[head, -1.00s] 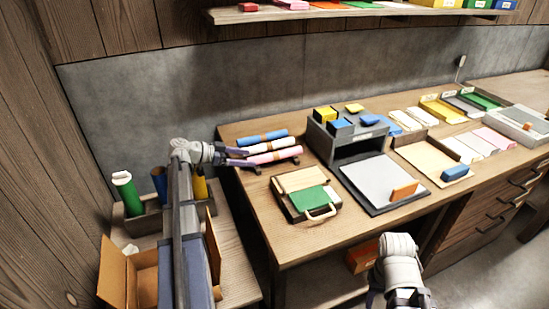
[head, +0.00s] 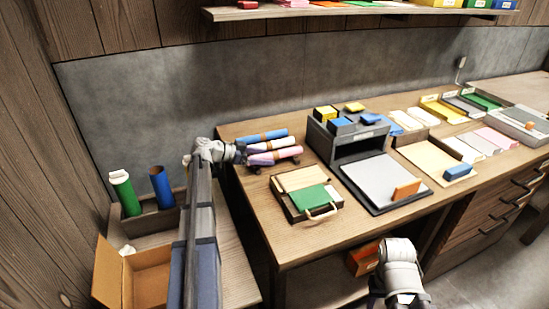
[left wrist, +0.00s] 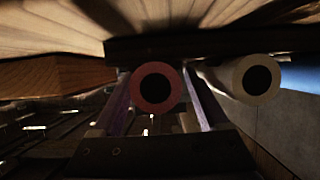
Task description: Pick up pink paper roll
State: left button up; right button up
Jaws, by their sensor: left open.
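The pink paper roll (head: 280,156) lies nearest in a small stack on the desk's left end, beside a white roll (head: 270,145) and a blue roll (head: 262,136). My left gripper (head: 254,153) is at the left ends of the rolls. In the left wrist view the round, hollow end of the pink roll (left wrist: 155,105) sits between the two open fingers of my left gripper (left wrist: 157,82). The white roll (left wrist: 256,80) is just right of the right finger there. I cannot tell whether the fingers touch the pink roll.
A case with a green panel (head: 310,197) lies in front of the rolls, and a grey organizer (head: 347,137) stands to their right. At the left, a box holds a green roll (head: 125,193) and a blue roll (head: 162,187), near an open cardboard box (head: 147,278).

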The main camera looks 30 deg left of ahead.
pick_arm(q)
jog(key=shift+c, duration=0.3)
grip_shut()
jog(key=shift+r, duration=0.15)
dwell(0.3)
notch_tip(320, 180, up, 10)
jog(key=p, duration=1)
